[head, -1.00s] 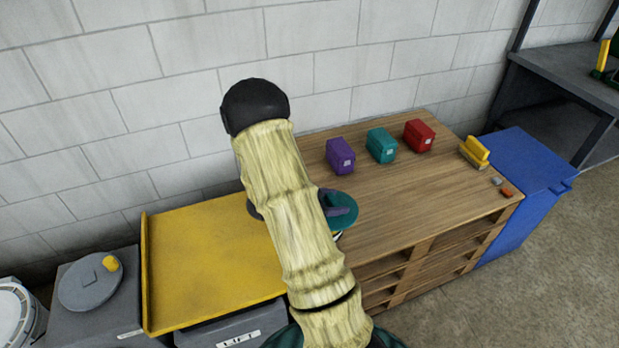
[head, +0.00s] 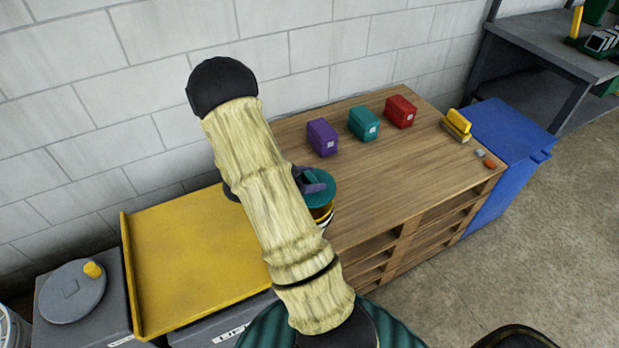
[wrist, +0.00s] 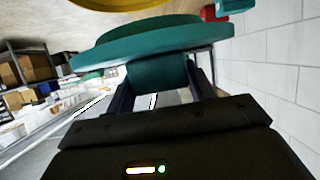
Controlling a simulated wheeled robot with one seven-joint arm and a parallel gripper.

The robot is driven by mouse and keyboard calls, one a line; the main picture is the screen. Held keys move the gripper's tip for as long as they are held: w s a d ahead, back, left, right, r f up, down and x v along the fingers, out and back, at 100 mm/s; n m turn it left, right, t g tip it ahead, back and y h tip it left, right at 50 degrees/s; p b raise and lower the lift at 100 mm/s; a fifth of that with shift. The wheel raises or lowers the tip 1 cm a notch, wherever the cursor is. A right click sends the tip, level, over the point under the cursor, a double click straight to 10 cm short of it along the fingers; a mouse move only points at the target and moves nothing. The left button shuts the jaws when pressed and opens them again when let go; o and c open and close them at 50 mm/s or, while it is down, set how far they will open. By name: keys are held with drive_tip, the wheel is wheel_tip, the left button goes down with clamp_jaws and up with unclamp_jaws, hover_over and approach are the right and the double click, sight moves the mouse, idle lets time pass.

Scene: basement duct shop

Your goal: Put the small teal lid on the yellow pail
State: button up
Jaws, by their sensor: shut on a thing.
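The small teal lid (head: 322,190) is above the yellow pail (head: 324,215), near the left end of the wooden bench in the head view. My gripper (head: 314,182) is shut on the lid. In the wrist view the teal lid (wrist: 150,42) spans the upper middle, with its teal grip between my fingers (wrist: 160,82). Part of the yellow pail (wrist: 110,5) shows beyond the lid at the top edge, with a gap seeming to lie between them. My arm hides part of the pail and the bench's left end in the head view.
The wooden bench (head: 390,165) carries a purple box (head: 322,137), a teal box (head: 364,124), a red box (head: 400,111) and a yellow-topped brush (head: 457,124). A yellow tray-like surface (head: 195,265) lies left of my arm. A blue bin (head: 515,145) stands at right.

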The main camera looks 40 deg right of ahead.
drive_tip(key=shift+f+b, duration=2.05)
drive_tip(key=shift+f, duration=0.4)
drive_tip(key=shift+a+r+p, duration=0.1)
drive_tip(key=shift+p, duration=0.6)
drive_tip(key=shift+f+b, duration=0.35)
drive_tip(key=shift+f, duration=0.3)
drive_tip(key=o, duration=0.7)
drive_tip(key=shift+r, duration=0.1)
